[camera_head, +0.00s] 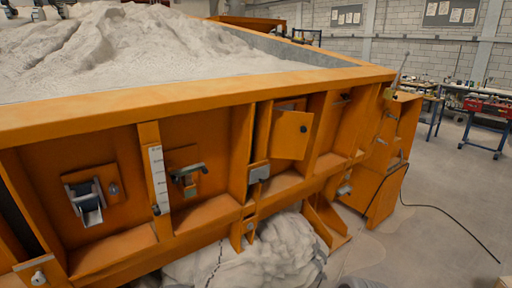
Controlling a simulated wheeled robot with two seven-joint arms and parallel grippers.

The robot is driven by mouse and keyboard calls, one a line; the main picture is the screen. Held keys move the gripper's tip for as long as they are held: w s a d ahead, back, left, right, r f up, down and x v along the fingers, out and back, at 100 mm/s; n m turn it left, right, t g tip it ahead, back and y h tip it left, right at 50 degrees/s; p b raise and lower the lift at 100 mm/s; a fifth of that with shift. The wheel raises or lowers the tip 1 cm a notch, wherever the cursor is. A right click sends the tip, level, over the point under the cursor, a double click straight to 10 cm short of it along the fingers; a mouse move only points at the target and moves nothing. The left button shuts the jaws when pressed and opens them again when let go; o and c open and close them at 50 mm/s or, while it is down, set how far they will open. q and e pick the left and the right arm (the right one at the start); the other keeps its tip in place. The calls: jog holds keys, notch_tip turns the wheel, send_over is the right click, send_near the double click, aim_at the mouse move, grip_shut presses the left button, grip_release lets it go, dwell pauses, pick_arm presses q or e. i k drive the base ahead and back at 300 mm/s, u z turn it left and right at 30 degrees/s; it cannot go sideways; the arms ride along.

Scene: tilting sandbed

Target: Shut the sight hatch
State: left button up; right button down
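The sight hatch appears to be the small orange plate (290,136) with a dark round knob (303,129), in a bay of the sandbed's orange side wall. It looks ajar, standing out from the panel behind it at an angle, with part of a recess (290,104) showing above it. Its hinge is not clear to me. Neither of my grippers shows in the head view, so nothing of mine is seen touching the hatch.
Orange ribs (248,150) flank the bays. A grey latch (259,174), a dark handle (187,175), a white scale strip (158,180) and a boxed lever (87,203) project from the wall. A black cable (450,217) crosses open floor at right.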

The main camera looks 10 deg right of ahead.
aim_at(290, 130)
jog(key=z, duration=0.05)
jog(key=i, duration=1.15)
jog(key=z, duration=0.6)
